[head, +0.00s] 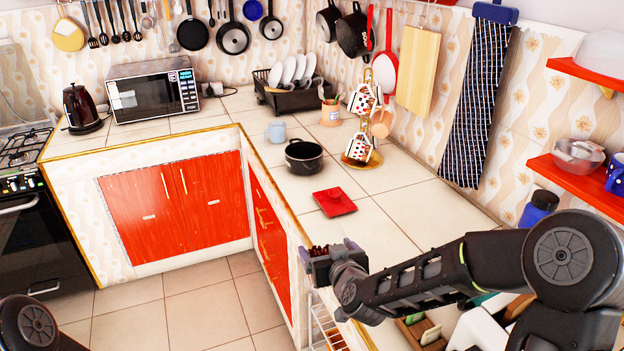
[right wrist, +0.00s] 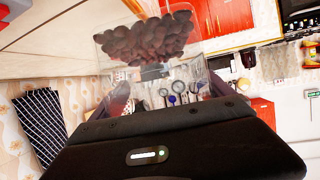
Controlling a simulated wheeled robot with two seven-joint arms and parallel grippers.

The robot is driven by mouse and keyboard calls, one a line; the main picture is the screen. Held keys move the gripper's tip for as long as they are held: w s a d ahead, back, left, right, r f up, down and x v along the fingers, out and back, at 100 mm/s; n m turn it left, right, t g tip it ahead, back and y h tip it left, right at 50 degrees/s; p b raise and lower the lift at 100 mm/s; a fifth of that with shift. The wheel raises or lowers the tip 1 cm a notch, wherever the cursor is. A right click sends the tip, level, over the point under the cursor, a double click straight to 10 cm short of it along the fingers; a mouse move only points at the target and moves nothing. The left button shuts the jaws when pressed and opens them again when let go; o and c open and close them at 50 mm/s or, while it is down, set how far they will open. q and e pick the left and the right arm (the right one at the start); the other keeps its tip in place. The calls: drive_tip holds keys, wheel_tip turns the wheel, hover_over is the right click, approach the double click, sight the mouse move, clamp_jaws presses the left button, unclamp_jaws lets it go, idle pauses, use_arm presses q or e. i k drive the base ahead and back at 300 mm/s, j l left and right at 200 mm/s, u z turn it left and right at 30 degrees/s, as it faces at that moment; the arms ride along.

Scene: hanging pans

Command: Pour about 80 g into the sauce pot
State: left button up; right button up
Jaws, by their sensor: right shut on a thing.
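The sauce pot (head: 304,157) is a small dark pot standing upright and open on the tiled counter. My right gripper (head: 320,262) is at the counter's near edge, in front of the pot and apart from it. It is shut on a clear container (right wrist: 110,45) holding many dark red, bean-like pieces (right wrist: 150,40). In the head view the dark red contents (head: 319,250) show just above the gripper, and the clear walls are hard to make out. The container's exact tilt is hard to tell. My left gripper is out of view.
A flat red square (head: 335,201) lies on the counter between pot and gripper. The counter right of the red square is clear.

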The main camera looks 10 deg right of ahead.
sight(302, 158)
drive_tip(key=i+j+z, duration=0.45)
drive_tip(key=i+j, duration=0.65)
